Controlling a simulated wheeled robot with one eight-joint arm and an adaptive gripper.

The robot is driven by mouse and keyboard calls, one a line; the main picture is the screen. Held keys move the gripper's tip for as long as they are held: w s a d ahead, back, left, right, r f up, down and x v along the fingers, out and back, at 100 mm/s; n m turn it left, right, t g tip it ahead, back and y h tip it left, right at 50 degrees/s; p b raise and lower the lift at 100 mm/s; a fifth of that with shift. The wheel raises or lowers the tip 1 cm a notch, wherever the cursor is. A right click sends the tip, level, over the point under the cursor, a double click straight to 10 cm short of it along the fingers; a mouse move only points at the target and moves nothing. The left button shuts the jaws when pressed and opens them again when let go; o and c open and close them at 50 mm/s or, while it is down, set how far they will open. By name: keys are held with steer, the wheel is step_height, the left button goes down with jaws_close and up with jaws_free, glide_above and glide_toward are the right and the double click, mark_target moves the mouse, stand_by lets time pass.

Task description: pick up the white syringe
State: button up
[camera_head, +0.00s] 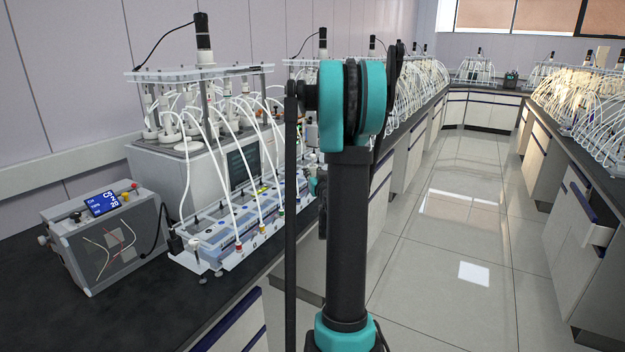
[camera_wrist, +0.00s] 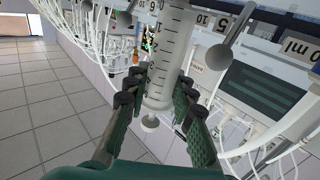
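In the wrist view, the white syringe (camera_wrist: 168,62) is a pale barrel with dark scale marks. It leans slightly, with its plunger end (camera_wrist: 150,122) pointing down toward my gripper's palm. My gripper (camera_wrist: 162,92) has one dark green finger on each side of the barrel, close against it near the flange. No clear gap shows between the fingers and the barrel. The far end of the syringe is cut off by the top of the picture. In the head view neither my gripper nor this syringe can be made out; my upright arm blocks the middle.
A reactor rig (camera_head: 205,130) with many white tubes stands on the dark bench (camera_head: 60,305). A grey box with a blue display (camera_head: 102,203) sits at its left. Tubes (camera_wrist: 265,140) hang close on the right of the wrist view. The floor aisle (camera_head: 450,240) is clear.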

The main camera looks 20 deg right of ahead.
jaws_close()
steer(key=shift+r, duration=0.1)
step_height(320, 180, up, 20)
stand_by(0.6)
steer(key=shift+r, duration=0.45)
steer(key=shift+r, duration=0.35)
steer(key=shift+r, duration=0.6)
stand_by(0.4)
